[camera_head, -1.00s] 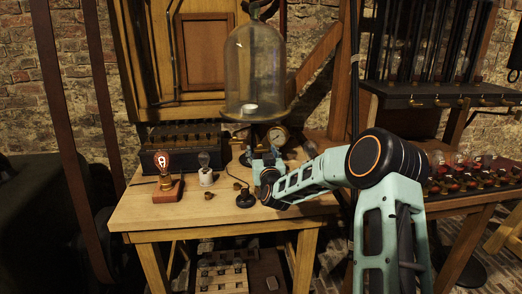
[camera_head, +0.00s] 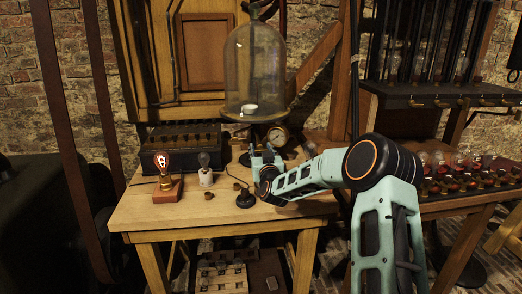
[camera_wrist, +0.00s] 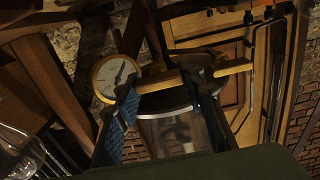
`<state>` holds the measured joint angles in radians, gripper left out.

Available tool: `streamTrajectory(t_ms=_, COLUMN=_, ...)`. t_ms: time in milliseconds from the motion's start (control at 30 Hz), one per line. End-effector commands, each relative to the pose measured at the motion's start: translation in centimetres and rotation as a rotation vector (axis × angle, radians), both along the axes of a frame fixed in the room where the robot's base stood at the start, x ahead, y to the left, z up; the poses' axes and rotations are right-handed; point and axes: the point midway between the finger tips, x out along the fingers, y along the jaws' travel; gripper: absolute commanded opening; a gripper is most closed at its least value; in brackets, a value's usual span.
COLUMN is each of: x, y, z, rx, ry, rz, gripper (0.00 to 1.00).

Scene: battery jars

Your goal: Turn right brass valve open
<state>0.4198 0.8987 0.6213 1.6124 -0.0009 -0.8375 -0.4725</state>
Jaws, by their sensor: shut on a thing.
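The glass bell jar (camera_head: 254,75) stands on its round plate above the back of the wooden table. A round pressure gauge (camera_head: 278,136) sits under the plate, with its white dial also in the wrist view (camera_wrist: 116,74). A brass bar, which I take to be the right brass valve (camera_wrist: 160,81), crosses between my fingers in the wrist view. My gripper (camera_wrist: 166,84) is shut on it, with one finger on each side. In the head view my gripper (camera_head: 263,156) is just left of and below the gauge. The valve is too small and hidden there to tell its angle.
A red glowing bulb on a wooden block (camera_head: 167,189), a clear bulb on a white base (camera_head: 206,172) and a small black stand (camera_head: 245,198) stand on the table left of my gripper. The table's (camera_head: 150,212) front left is clear. A rack of jars stands right.

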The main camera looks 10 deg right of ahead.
Motion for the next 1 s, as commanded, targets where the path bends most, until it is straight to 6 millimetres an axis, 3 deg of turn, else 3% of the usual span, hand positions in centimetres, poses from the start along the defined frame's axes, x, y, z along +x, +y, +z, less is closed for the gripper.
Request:
streamTrajectory(t_ms=367, x=0.0, y=0.15, z=-0.15, rx=-0.096, ry=-0.003, rz=0.0, gripper=0.12)
streamTrajectory(t_ms=1000, x=-0.01, y=0.52, z=-0.43, rx=-0.663, ry=-0.005, rz=0.0, gripper=0.12)
